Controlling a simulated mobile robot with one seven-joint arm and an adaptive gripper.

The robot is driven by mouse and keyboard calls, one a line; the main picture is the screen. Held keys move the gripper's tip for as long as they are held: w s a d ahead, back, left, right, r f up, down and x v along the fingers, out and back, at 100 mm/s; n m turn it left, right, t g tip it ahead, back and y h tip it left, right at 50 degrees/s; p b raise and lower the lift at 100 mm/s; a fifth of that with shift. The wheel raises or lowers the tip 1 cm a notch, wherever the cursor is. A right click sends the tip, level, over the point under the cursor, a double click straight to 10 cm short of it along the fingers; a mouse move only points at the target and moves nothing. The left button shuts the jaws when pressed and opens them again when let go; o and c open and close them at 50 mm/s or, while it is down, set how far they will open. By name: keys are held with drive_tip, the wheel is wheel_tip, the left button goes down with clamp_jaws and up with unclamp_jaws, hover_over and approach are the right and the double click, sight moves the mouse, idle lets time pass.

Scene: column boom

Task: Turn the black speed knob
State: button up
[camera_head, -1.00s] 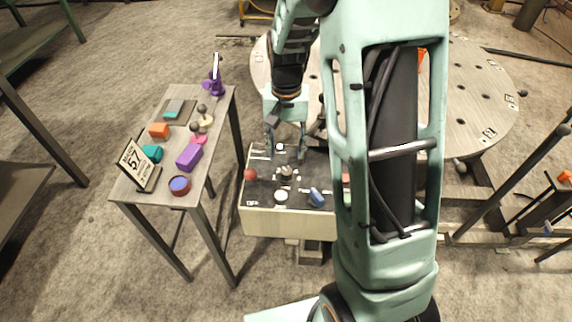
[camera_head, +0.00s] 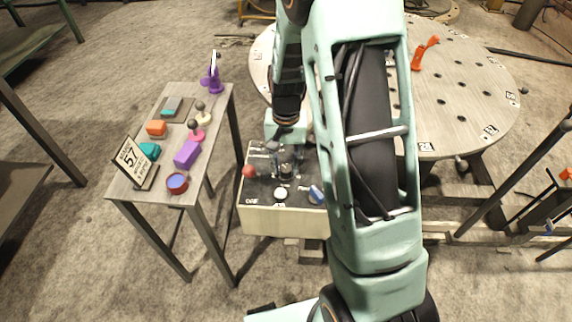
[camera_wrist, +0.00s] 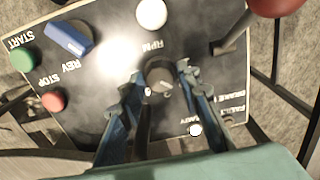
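The black speed knob (camera_wrist: 160,74) sits on the dark control panel (camera_wrist: 112,28) beside the RPM lettering. It is a short round knob with a pale mark near its lower edge. My gripper (camera_wrist: 159,78) is open, with one finger on each side of the knob in the wrist view. Small gaps seem to show between the fingertips and the knob; I cannot tell whether either touches. In the head view my gripper (camera_head: 287,166) is down over the panel (camera_head: 258,192), and the knob is largely hidden there.
Near the knob are a white round button (camera_wrist: 152,13), a blue selector (camera_wrist: 70,38), a green START button (camera_wrist: 22,58), a red STOP button (camera_wrist: 52,100) and a red ball handle (camera_head: 249,171). A side table (camera_head: 130,191) with several objects stands left. A round perforated table (camera_head: 465,95) stands behind right.

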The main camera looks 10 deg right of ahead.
drive_tip(key=c, duration=0.7)
drive_tip(key=shift+m, duration=0.4)
drive_tip(key=m+p, duration=0.1)
drive_tip(key=m, duration=0.2)
drive_tip(key=shift+r+m+p, duration=0.1)
drive_tip(key=shift+m+p, duration=0.2)
drive_tip(key=shift+p, duration=0.1)
drive_tip(key=shift+m+p, duration=1)
drive_tip(key=shift+m, duration=1.2)
drive_tip(key=o, duration=1.2)
